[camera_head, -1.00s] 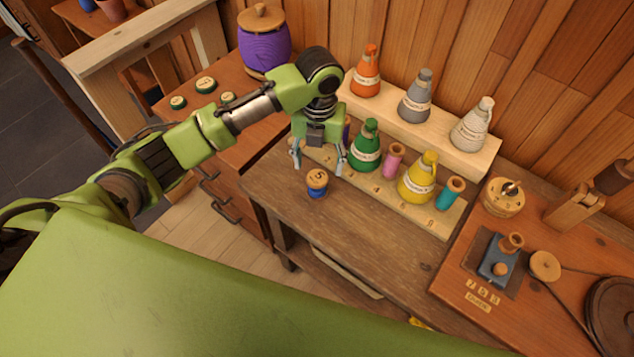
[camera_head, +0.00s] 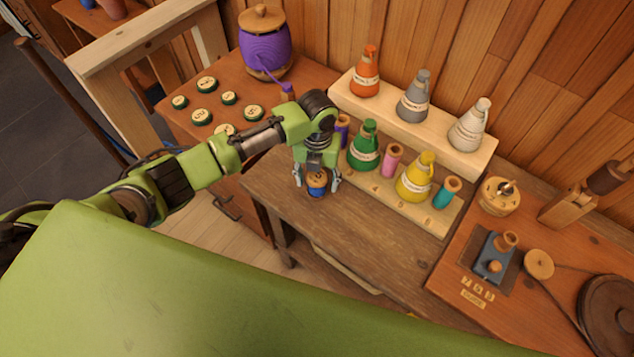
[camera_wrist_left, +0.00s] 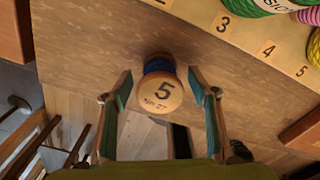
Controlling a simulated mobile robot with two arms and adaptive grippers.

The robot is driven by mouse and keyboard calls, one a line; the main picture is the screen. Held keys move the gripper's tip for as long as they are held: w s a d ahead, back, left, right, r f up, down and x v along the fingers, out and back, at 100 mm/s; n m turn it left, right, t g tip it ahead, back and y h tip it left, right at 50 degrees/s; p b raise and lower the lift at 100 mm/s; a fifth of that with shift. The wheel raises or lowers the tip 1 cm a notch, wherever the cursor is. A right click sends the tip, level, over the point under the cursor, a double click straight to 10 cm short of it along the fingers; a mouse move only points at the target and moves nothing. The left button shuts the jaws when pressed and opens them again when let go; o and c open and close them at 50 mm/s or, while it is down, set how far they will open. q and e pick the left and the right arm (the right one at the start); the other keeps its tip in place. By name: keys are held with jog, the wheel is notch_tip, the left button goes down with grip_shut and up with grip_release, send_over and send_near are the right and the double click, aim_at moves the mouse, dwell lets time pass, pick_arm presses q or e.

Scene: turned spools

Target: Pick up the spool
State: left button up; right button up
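The spool (camera_head: 317,190) is wooden with blue thread and stands on the wooden bench near its front edge. In the left wrist view its round top (camera_wrist_left: 162,94) carries a "5" and smaller lettering. My left gripper (camera_head: 317,186) is over the spool with its fingers spread, one on each side. In the left wrist view the fingers (camera_wrist_left: 162,95) flank the spool with a gap on both sides. My right gripper is not in view.
A pale stepped rack behind the spool holds a green cone (camera_head: 364,148), a pink spool (camera_head: 391,160), a yellow cone (camera_head: 416,178) and a teal spool (camera_head: 446,192). An upper step (camera_head: 437,130) carries more cones. The bench right of the spool is clear.

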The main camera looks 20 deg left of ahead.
pick_arm(q)
jog(key=c, duration=0.9)
jog(key=shift+o, duration=0.2)
